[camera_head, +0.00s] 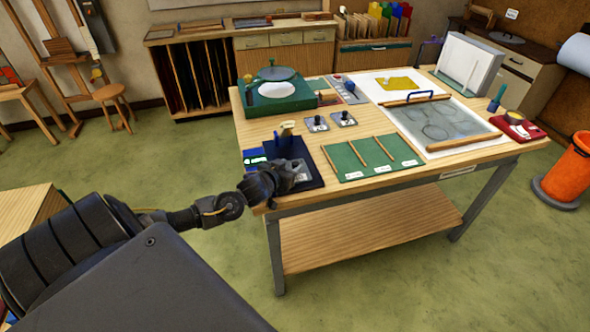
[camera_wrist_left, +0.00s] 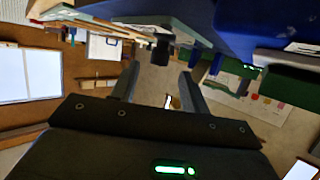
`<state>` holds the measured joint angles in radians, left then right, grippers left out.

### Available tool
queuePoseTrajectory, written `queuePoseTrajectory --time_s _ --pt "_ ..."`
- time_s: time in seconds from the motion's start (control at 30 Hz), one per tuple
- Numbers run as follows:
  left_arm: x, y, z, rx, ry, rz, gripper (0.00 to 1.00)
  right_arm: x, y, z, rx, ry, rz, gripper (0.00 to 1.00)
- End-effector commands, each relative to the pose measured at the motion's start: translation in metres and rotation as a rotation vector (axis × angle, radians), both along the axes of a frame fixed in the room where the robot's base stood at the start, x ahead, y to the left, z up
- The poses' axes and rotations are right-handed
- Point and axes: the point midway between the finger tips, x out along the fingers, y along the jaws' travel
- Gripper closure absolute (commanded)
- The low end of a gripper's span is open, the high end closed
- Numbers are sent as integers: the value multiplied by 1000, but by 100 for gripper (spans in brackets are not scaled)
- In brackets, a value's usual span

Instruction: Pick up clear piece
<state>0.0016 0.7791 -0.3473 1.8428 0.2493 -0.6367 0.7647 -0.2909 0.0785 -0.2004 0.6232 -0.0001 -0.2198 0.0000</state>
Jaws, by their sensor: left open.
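My left gripper (camera_head: 290,176) is at the front left edge of the worktable, over or beside a dark blue tray (camera_head: 312,176). In the left wrist view its two fingers (camera_wrist_left: 158,88) stand apart with nothing seen between them. A pale grey piece (camera_head: 299,166) shows on the dark tray, partly hidden by the gripper; I cannot tell if it is the clear piece. A large greyish see-through panel (camera_head: 440,122) with faint round outlines lies on white paper at the right of the table. My right gripper is not in view.
A green mat with wooden strips (camera_head: 372,158) lies right of the tray. Behind are small dark-knobbed plates (camera_head: 343,119) and a green box with a white oval (camera_head: 277,90). A small upright tan-and-blue object (camera_head: 286,130) stands close behind the gripper.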

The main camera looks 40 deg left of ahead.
Motion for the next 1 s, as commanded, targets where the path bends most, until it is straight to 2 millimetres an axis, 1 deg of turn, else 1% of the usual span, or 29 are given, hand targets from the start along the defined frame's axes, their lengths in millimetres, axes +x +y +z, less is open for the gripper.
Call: queuePoseTrajectory --time_s 0.03,0.13,0.3,0.4,0.63,0.93,1.0 --pt "7 1 2 0 -1 2 54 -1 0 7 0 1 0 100" --pt "20 2 -3 1 -1 1 54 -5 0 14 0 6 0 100" --pt "37 4 -13 1 -1 1 54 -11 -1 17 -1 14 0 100" --pt "42 5 -15 0 -2 0 54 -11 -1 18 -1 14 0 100" --pt "42 5 -16 1 -1 -1 54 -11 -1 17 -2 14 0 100" --pt "42 5 -16 1 -1 -1 94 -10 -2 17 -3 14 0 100" --pt "42 5 -16 0 -2 0 95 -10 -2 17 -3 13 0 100"
